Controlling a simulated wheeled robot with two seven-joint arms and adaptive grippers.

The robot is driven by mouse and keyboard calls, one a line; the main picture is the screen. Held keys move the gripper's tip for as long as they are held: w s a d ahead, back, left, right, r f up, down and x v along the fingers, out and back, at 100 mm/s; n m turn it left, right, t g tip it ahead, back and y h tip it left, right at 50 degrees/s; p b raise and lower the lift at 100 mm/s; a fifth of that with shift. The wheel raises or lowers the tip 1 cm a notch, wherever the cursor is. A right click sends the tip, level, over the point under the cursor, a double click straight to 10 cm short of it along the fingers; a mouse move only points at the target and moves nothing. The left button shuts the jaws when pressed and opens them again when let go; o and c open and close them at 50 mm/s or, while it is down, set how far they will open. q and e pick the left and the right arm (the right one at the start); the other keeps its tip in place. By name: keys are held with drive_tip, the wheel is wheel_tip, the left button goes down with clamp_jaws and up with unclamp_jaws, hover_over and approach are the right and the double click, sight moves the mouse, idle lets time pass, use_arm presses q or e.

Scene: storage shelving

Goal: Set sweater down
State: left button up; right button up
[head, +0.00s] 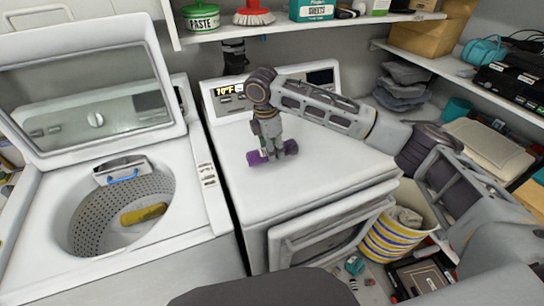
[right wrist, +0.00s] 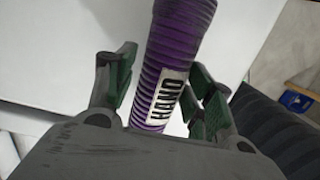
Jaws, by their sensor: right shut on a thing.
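My right gripper (head: 268,157) is low over the white dryer top (head: 325,172). It is shut on a purple ribbed cylinder (head: 286,149), which lies crosswise at or just above the dryer top; I cannot tell whether it touches. In the right wrist view the purple cylinder (right wrist: 178,60) runs between the two green-padded fingers (right wrist: 160,85) and bears a white label reading "HAND". No sweater is clearly identifiable; the gripper holds no visible cloth. My left gripper is not in view.
An open washer (head: 195,160) stands left, with a yellow item (head: 143,213) in its drum. Folded grey cloths (head: 403,83) are stacked at the right. A striped basket (head: 392,238) stands beside the dryer. A shelf (head: 290,27) overhangs the back. The dryer top around the gripper is clear.

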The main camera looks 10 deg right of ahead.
drive_tip(key=shift+f, duration=1.85)
drive_tip(key=o, duration=1.2)
drive_tip(key=shift+f, duration=0.1)
drive_tip(key=shift+o, duration=0.2)
drive_tip(key=r, duration=0.4)
drive_tip(key=a+r, duration=0.1)
drive_tip(key=r, duration=0.7)
drive_tip(key=shift+s+a, duration=0.15)
drive_tip(key=shift+a, duration=0.05)
